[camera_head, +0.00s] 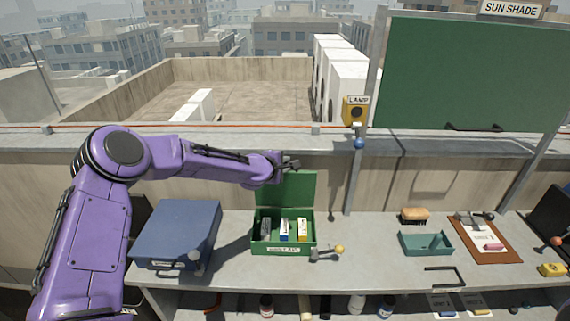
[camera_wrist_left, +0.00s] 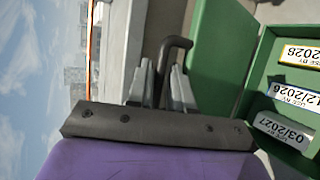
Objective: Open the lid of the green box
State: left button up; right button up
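The green box (camera_head: 268,244) stands on the counter with its lid (camera_head: 288,188) raised about upright at the back. Inside, several small labelled packs (camera_head: 284,230) stand side by side, and their date labels show in the left wrist view (camera_wrist_left: 290,97). My left gripper (camera_head: 289,164) is at the raised lid's top edge. In the left wrist view its grey fingers (camera_wrist_left: 166,88) close around a dark bent handle (camera_wrist_left: 176,44) that reaches toward the green lid (camera_wrist_left: 222,50). My right gripper is not in view.
A blue case (camera_head: 178,232) stands left of the box, under my left arm. A small lever with a yellow knob (camera_head: 339,249) is at the box's front right. A teal tray (camera_head: 426,243), a brush (camera_head: 414,215) and a brown board (camera_head: 484,240) lie further right.

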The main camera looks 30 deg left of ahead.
pick_arm(q)
jog(key=shift+o, duration=0.8)
jog(key=shift+f, duration=0.1)
jog(key=b+v, duration=0.2)
jog(key=v, duration=0.8)
jog(key=shift+s+r, duration=0.2)
jog(key=shift+r, duration=0.05)
